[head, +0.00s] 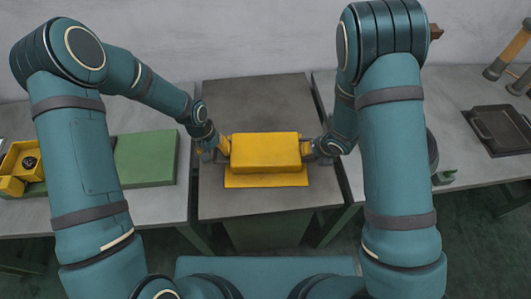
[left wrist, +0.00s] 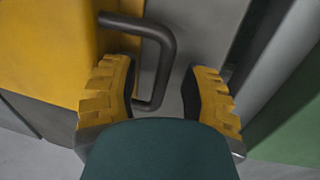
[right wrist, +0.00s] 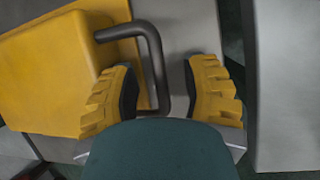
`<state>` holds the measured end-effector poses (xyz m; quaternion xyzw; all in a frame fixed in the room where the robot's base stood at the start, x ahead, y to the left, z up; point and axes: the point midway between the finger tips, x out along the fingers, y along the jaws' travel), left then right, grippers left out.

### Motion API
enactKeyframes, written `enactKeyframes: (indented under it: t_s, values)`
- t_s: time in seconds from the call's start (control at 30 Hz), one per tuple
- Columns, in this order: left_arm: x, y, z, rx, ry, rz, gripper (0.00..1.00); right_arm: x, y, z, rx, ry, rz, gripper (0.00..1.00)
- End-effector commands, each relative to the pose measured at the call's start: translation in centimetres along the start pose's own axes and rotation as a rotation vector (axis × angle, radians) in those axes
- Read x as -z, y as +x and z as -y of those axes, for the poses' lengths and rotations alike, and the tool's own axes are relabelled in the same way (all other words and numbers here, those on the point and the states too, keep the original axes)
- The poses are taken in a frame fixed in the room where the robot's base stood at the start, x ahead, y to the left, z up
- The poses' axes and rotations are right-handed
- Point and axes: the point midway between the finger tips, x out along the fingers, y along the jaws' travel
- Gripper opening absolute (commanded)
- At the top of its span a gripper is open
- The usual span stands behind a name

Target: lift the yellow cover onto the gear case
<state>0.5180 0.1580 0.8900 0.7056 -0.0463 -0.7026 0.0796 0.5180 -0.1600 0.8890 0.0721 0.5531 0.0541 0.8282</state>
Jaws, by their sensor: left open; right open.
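The yellow cover (head: 265,150) is a box shape on the middle grey table. Dark bar handles show at its ends in the left wrist view (left wrist: 168,55) and the right wrist view (right wrist: 157,62). My left gripper (head: 222,148) is at the cover's left end, open, with the handle bar between its fingers but not clamped. My right gripper (head: 308,150) is at the right end, open, its handle bar likewise between the fingers. A flat yellow piece (head: 265,181) shows below the cover's front; I cannot tell whether it is part of it. I cannot make out the gear case for certain.
A green block (head: 145,158) and yellow bins (head: 20,163) are on the left table (head: 155,205). A dark tray (head: 500,130) lies on the right table (head: 470,172). Gaps separate the tables. The middle table (head: 255,93) is bare behind the cover.

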Motion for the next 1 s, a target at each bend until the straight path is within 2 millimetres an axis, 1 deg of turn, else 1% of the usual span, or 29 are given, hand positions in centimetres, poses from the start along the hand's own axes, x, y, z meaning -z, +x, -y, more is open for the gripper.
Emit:
enactKeyframes:
  t_s: [0.17,0.2,0.3,0.77,1.0]
  values:
    - [0.0,0.0,0.0,0.000,0.000,0.000,0.45,0.0,0.0,0.0,0.000,0.000,0.000,0.45]
    - [0.0,0.0,0.0,0.000,0.000,0.000,0.31,0.0,0.0,0.0,0.000,0.000,0.000,0.31]
    - [0.0,0.0,0.0,0.000,0.000,0.000,0.00,0.0,0.0,0.0,0.000,0.000,0.000,0.00]
    - [0.1,-0.2,-0.1,0.000,0.000,-0.002,0.00,-0.1,-0.2,0.0,0.000,0.000,0.001,0.00]
    - [0.0,-1.4,-0.3,0.000,0.000,-0.001,0.00,-0.6,-1.2,-0.2,-0.001,0.000,0.001,0.00]
